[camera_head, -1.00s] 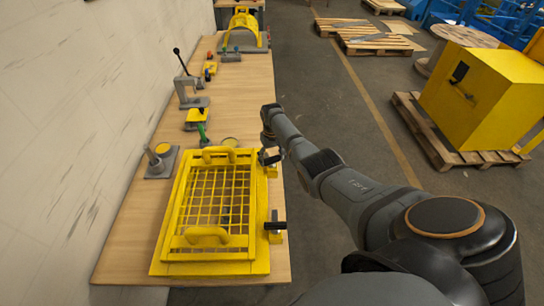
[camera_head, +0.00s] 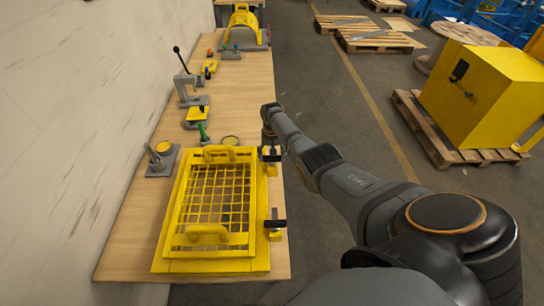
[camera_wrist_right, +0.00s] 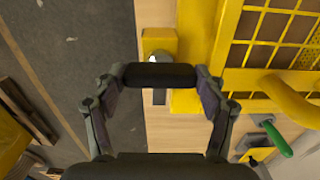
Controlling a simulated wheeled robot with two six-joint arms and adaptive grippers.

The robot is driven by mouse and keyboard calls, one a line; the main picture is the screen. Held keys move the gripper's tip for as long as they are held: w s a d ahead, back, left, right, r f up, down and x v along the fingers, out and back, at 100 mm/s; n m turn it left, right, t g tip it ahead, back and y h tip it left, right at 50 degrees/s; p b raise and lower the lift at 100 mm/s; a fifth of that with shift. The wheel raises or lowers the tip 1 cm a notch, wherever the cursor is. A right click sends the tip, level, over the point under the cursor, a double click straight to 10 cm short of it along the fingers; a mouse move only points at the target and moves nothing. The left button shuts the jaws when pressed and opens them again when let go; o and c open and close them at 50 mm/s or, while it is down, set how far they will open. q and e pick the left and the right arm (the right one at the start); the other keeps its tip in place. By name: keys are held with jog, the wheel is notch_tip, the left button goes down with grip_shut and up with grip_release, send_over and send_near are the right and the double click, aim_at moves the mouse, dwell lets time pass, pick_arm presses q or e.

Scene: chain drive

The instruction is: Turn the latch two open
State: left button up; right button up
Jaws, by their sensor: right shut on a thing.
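A yellow guard with a grid (camera_head: 263,200) lies on the table, with two latches along its right edge. The far latch (camera_head: 271,170) has a yellow block and a black bar handle; it also shows in the wrist view as a yellow block (camera_wrist_right: 160,42) and the black handle (camera_wrist_right: 160,75). My right gripper (camera_head: 270,152) is at this far latch, shut on its handle, with a finger at each end of the bar (camera_wrist_right: 161,78). The near latch (camera_head: 275,224) has its black handle lying crosswise and stands free. My left gripper is out of view.
The wall borders the table on the left. Open floor and a yellow box (camera_head: 490,100) on a pallet lie right.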

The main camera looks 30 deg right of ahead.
jog(key=o, duration=1.2)
jog(key=shift+c, duration=0.2)
notch_tip(320, 180, up, 12)
